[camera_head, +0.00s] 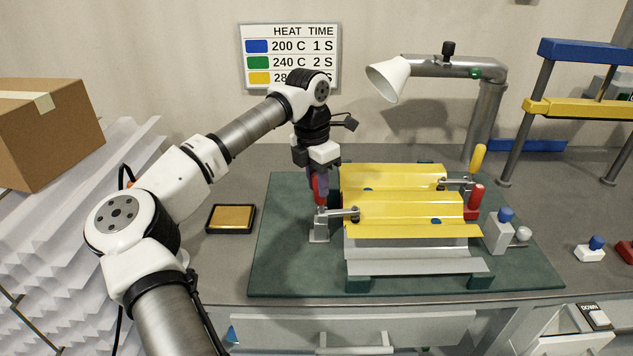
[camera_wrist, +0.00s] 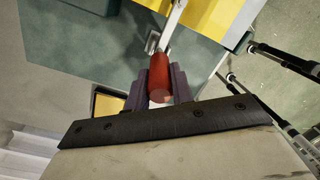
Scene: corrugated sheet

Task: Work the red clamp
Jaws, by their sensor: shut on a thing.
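The red clamp (camera_head: 319,232) stands on the green board at the left end of the yellow corrugated sheet (camera_head: 400,208). Its metal arm reaches right over the sheet's left end. Its red handle (camera_wrist: 158,73) points up between the purple fingers of my gripper (camera_wrist: 157,88). My gripper (camera_head: 320,190) comes down from above and is shut on that handle, hiding much of it in the head view. A second red upright piece (camera_head: 475,200) and a clamp with a yellow handle (camera_head: 479,157) stand at the sheet's right end.
A lamp-like white cone (camera_head: 388,78) on a grey post hangs behind the sheet. A black tray with a yellow pad (camera_head: 231,218) lies left of the green board (camera_head: 275,270). A blue-knobbed grey block (camera_head: 499,232) stands right of the sheet.

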